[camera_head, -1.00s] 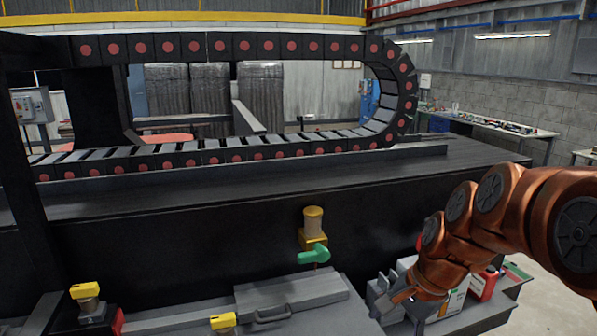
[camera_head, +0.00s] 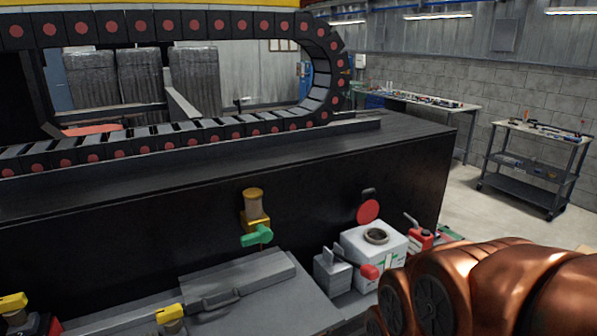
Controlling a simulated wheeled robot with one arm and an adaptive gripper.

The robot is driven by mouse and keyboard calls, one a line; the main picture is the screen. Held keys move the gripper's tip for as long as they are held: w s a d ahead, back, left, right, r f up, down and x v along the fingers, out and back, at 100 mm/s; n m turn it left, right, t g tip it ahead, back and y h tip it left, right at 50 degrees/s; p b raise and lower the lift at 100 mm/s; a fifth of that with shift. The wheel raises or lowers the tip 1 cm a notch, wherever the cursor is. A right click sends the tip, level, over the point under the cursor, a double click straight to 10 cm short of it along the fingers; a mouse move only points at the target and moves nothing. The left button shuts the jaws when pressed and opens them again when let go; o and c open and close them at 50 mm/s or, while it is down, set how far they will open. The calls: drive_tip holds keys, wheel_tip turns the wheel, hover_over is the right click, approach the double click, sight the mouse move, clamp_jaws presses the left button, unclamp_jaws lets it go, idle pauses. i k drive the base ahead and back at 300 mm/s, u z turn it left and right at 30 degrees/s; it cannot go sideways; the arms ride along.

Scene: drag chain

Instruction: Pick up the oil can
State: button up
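A small red can (camera_head: 420,238) with a dark spout or nozzle on top, which looks like the oil can, stands at the right end of the ledge along the black machine. It is just behind and right of a white tank (camera_head: 373,249) with a round open neck. My copper-coloured arm fills the lower right and hides the area in front of and below the can. My gripper is out of view, so its state does not show.
A grey box with a red-knobbed lever (camera_head: 369,272) stands left of the tank. A round red disc (camera_head: 368,211) is above the tank. A yellow valve with a green handle (camera_head: 257,234) juts from the machine's front. A grey cart (camera_head: 535,165) stands at the right.

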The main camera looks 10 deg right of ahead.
sight(420, 240)
drive_tip(key=z, duration=1)
